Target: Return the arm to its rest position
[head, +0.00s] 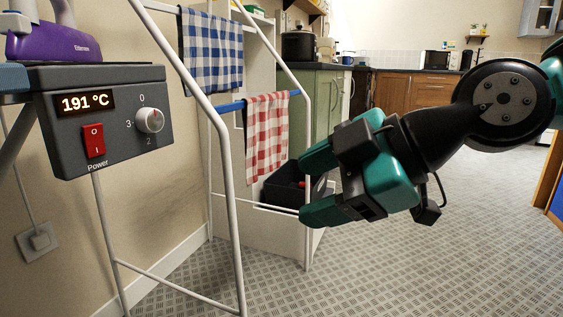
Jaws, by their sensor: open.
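My gripper (303,190) is teal and black and reaches in from the right side of the head view. Its two fingers are apart and nothing is between them. It hangs in the air in front of a white drying rack, with the black crate (280,190) seen behind the fingers. The arm runs from the gripper up to the right edge of the picture. Part of the crate is hidden by the gripper.
At the left, a dark control box (112,118) shows 191 °C, with a red switch (93,140), a knob (149,120) and a purple iron (55,40) above. Blue-checked (212,55) and red-checked (267,135) cloths hang on rails. Patterned floor (430,250) is clear at right.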

